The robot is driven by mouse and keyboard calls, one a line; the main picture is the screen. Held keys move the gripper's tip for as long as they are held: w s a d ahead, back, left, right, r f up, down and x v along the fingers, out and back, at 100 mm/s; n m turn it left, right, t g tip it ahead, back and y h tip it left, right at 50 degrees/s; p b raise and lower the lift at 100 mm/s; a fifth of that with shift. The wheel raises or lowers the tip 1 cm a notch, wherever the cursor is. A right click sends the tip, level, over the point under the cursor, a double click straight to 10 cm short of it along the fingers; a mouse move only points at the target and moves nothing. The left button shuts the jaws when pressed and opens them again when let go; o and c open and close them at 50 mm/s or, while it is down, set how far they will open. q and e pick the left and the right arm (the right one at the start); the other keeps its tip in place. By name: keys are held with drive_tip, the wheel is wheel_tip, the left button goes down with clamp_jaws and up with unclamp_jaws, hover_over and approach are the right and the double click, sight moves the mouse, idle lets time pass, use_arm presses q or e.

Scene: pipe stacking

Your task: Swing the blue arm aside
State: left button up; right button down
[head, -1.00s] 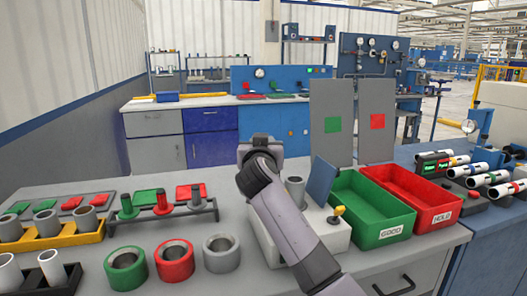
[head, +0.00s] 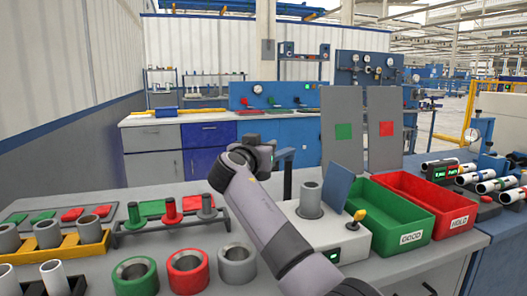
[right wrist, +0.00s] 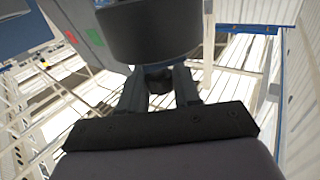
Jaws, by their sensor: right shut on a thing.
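A blue flat plate (head: 339,185) stands tilted on a white fixture box (head: 335,237), beside an upright grey pipe (head: 311,200). A slim blue-grey post (head: 287,178) with a short crosspiece stands left of the pipe; I cannot tell which of the two is the blue arm. My right gripper (head: 252,141) is raised left of the fixture, apart from the plate. In the right wrist view its fingers (right wrist: 159,78) are shut on a dark grey round thing (right wrist: 150,32), which fills the top of the picture. My left gripper is not in view.
A green tray (head: 409,238) and a red tray (head: 460,217) stand right of the fixture. A yellow knob (head: 359,215) is on the fixture. Several coloured rings, including a red one (head: 188,272), and a peg rack (head: 172,226) lie left of my arm. Two grey panels (head: 342,115) stand behind.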

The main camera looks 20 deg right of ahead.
drive_tip(key=shift+w+a+m+g+h, duration=0.4)
drive_tip(key=shift+w+m+g+h, duration=0.15)
drive_tip(key=shift+h, duration=0.25)
drive_tip(key=c, duration=0.9)
unclamp_jaws()
drive_tip(key=shift+o, duration=0.2)
